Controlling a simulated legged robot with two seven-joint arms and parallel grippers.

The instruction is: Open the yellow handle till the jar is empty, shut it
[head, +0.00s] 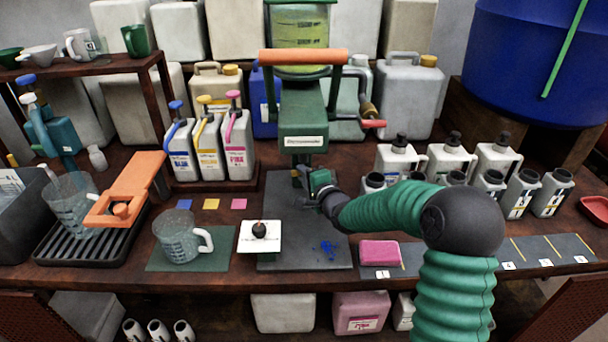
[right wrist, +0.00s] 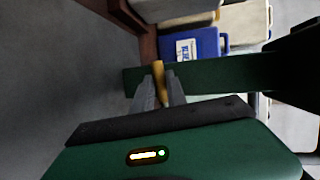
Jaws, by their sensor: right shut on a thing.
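The clear jar (head: 299,38) sits on top of the green machine (head: 303,108) and holds yellow-green liquid with dark marks on the glass. My right gripper (head: 312,190) reaches in from the right to the low front of the machine. In the right wrist view, its fingers (right wrist: 160,92) are shut on the yellow handle (right wrist: 158,72), which stands upright in that picture in front of a green bar. In the head view the gripper hides the handle. I cannot tell whether the handle is open or shut. My left gripper is not in view.
A grey mat (head: 290,258) with blue crumbs (head: 328,248) lies below the machine. A pink sponge (head: 380,253) lies to the right.

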